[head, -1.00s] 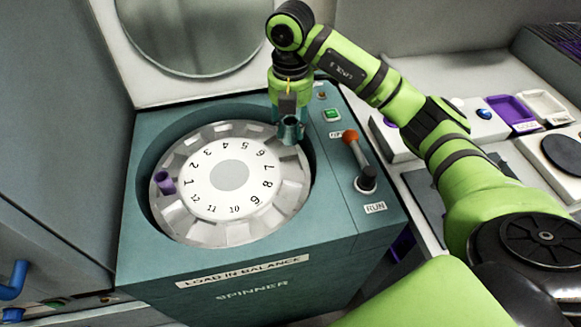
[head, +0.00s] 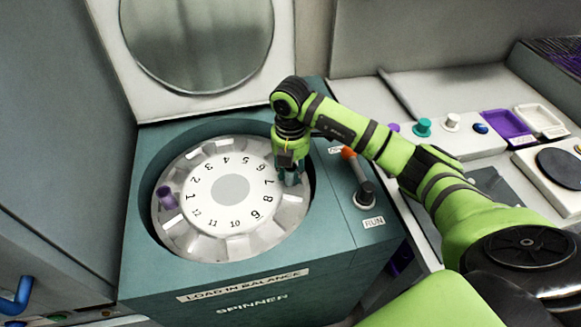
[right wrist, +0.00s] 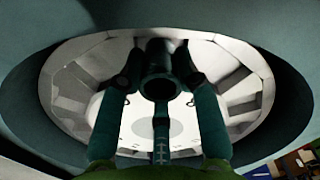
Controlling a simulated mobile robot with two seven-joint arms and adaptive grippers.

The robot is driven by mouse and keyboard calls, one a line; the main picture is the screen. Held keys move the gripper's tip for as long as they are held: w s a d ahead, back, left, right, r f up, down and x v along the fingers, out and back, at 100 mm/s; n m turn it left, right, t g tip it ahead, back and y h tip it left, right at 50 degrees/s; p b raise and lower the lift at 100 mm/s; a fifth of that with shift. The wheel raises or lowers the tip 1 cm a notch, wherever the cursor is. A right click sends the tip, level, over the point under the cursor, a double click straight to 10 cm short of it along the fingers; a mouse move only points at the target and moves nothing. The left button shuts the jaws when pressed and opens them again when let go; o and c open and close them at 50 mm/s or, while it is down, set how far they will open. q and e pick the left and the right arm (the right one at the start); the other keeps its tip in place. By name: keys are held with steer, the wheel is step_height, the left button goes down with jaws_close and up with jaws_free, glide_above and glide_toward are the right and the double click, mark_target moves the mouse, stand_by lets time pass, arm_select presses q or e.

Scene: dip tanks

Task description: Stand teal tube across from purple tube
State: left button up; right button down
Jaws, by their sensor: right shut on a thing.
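The purple tube (head: 166,197) stands in the rotor slot beside the number 1. The white numbered rotor (head: 205,225) sits in the round well of the teal spinner. My right gripper (head: 290,180) is shut on the teal tube, low over the rotor's right side beside the number 7, across from the purple tube. In the right wrist view the teal tube (right wrist: 160,85) shows its dark open mouth between the two fingers of the right gripper (right wrist: 159,72). Whether its lower end is inside a slot is hidden. My left gripper is not in view.
The spinner lid (head: 205,95) stands open behind the well. A lever with an orange knob (head: 349,153) rises just right of the well. The counter at right holds coloured knobs, a purple tray (head: 507,125) and a white tray (head: 541,121). A blue handle (head: 17,295) is at far left.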

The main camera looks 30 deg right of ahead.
steer(key=shift+f, duration=0.15)
steer(key=c, duration=0.9)
jaws_free()
step_height(320, 180, up, 12)
steer(key=shift+r+b, duration=0.25)
steer(key=shift+b, duration=0.5)
